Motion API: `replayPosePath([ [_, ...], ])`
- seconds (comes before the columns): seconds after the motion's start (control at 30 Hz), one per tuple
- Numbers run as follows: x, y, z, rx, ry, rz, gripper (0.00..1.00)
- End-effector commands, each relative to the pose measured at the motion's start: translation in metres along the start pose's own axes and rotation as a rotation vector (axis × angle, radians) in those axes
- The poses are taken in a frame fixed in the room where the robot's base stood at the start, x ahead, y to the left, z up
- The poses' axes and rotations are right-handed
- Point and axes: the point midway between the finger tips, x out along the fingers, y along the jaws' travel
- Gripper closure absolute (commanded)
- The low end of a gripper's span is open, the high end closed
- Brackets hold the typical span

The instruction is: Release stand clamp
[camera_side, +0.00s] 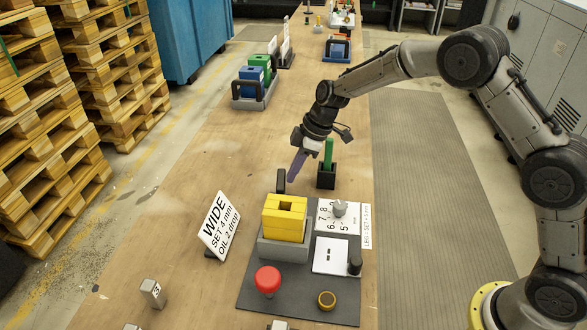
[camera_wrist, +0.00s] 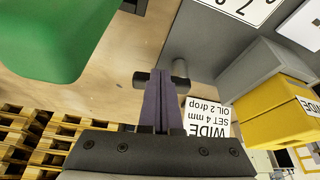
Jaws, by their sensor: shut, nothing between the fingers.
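The stand holds a yellow block (camera_side: 285,217) in a grey holder (camera_side: 283,247); the yellow block also shows at the right of the wrist view (camera_wrist: 268,112). A black clamp handle (camera_side: 281,181) rises behind the block. In the wrist view a black bar (camera_wrist: 142,78) on a grey post (camera_wrist: 179,48), apparently this handle, is partly hidden by my fingers. My gripper (camera_side: 294,175) has purple fingers, shut together and empty. It is behind the block, close to the handle in the side view. In the wrist view its fingertips (camera_wrist: 160,75) overlap the bar; I cannot tell whether they touch.
A green piece (camera_side: 328,152) stands in a black cup (camera_side: 326,177) beside my gripper; a large green shape (camera_wrist: 55,35) fills the wrist view's upper left. A WIDE sign (camera_side: 219,226) stands left of the stand. A red button (camera_side: 268,280) and dial (camera_side: 339,208) are on the panel.

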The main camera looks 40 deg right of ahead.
Motion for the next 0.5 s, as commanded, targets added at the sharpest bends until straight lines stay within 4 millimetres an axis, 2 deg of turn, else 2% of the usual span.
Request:
replayPosePath([
  [0.33,-0.003,0.000,0.000,0.001,0.001,0.001,1.00],
  [0.5,-0.024,0.001,-0.001,0.000,0.002,0.004,1.00],
])
